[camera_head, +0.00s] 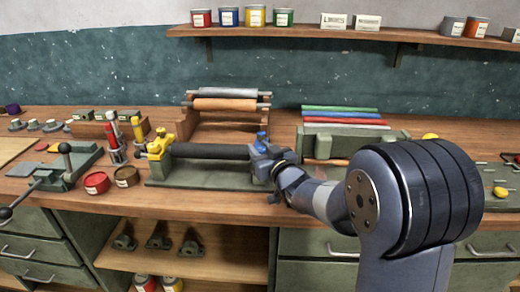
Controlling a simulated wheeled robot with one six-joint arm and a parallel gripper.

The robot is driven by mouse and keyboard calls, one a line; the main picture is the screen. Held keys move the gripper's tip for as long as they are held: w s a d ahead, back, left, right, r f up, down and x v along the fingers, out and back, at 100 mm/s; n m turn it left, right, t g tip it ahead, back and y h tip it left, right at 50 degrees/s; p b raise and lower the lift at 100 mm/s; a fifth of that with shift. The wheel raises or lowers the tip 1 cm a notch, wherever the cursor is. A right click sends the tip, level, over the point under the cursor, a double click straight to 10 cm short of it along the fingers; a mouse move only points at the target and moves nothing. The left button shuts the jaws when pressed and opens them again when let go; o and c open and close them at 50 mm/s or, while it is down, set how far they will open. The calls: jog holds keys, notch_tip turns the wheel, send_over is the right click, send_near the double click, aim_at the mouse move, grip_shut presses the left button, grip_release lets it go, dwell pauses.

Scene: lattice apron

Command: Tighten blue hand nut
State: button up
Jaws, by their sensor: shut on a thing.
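The blue hand nut (262,136) sits at the top of the right end of a roller fixture, at the right end of a dark roller (210,151). My gripper (261,149) comes in from the right and is shut at the blue hand nut. The fingertips are small in view, and my gripper hides part of the nut and the right end support. A yellow clamp piece (160,144) holds the roller's left end. The green base (205,173) of the fixture lies flat on the workbench.
A rack with rolls (226,104) stands behind the fixture. Coloured rods (342,117) lie on a green holder at the right. A red tin (96,183), tools and a vise (62,165) stand at the left. A shelf (300,32) runs above.

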jog(key=shift+c, duration=1.2)
